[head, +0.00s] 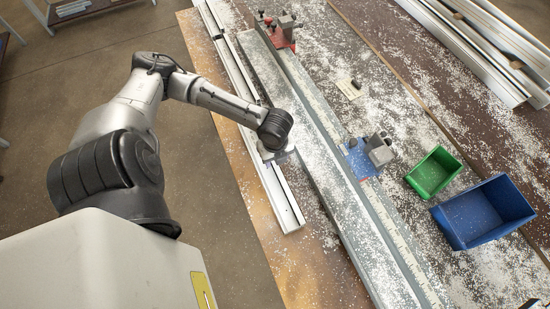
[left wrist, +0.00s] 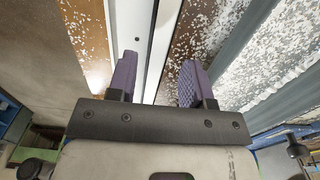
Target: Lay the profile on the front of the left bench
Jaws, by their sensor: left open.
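The profile (head: 282,200) is a long, pale metal bar with a dark groove. It lies lengthwise along the left strip of the bench (head: 262,205) in the head view, beside the grey clamp rail. My left gripper (head: 273,157) is over the profile's nearer half, pointing down; its fingertips are hidden there by the wrist. In the left wrist view my left gripper (left wrist: 157,80) is open, with purple fingers apart and the profile (left wrist: 140,35) running between them. The left finger looks close to the profile's edge; contact cannot be told. My right gripper is out of view.
A grey clamp rail (head: 345,205) runs beside the profile, with a red clamp (head: 277,36) and a blue clamp (head: 360,160). A green bin (head: 434,172) and blue bin (head: 483,212) stand right. More profiles (head: 480,50) lie at the far right. White chips cover much of the bench.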

